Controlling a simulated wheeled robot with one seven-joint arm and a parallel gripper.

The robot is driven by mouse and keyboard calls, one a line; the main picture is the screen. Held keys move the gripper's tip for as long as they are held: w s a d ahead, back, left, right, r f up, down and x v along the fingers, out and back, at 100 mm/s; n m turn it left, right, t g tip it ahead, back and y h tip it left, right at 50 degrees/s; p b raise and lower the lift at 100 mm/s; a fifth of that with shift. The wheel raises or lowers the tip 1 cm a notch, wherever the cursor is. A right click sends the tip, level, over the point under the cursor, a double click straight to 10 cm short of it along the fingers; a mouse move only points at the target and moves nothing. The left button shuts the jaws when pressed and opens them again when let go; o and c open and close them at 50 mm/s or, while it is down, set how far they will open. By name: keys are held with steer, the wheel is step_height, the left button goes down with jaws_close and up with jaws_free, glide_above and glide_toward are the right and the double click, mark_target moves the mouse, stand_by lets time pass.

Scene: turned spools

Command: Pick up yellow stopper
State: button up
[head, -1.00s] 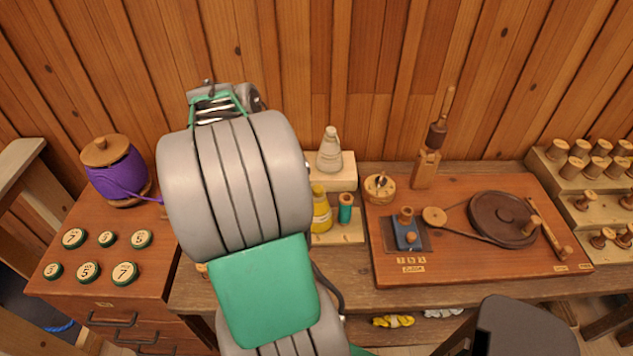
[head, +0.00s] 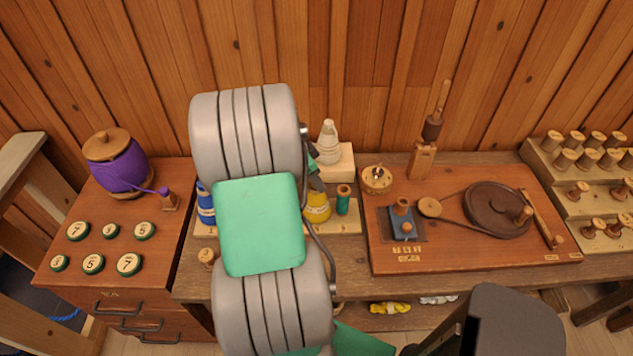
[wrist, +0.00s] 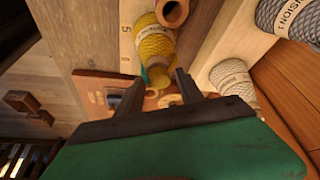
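A yellow thread-wound piece (head: 317,207) with a pale label stands on the pale board at the middle of the bench; I take it as the yellow stopper. In the wrist view the yellow piece (wrist: 154,45) lies just beyond my fingertips, roughly between their lines. My gripper (wrist: 160,82) is open with nothing between its fingers. In the head view my gripper (head: 316,177) shows only in part, close above the yellow piece; my arm hides the rest. I cannot tell whether a finger touches it.
A teal spool (head: 343,200) stands close to the right of the yellow piece. A white cone (head: 328,143) stands on a raised block behind. A blue wound piece (head: 206,205) is partly hidden left of my arm. The winder board (head: 400,262) lies to the right.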

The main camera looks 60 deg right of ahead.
jaws_close()
steer(key=shift+r, duration=0.1)
stand_by(0.4)
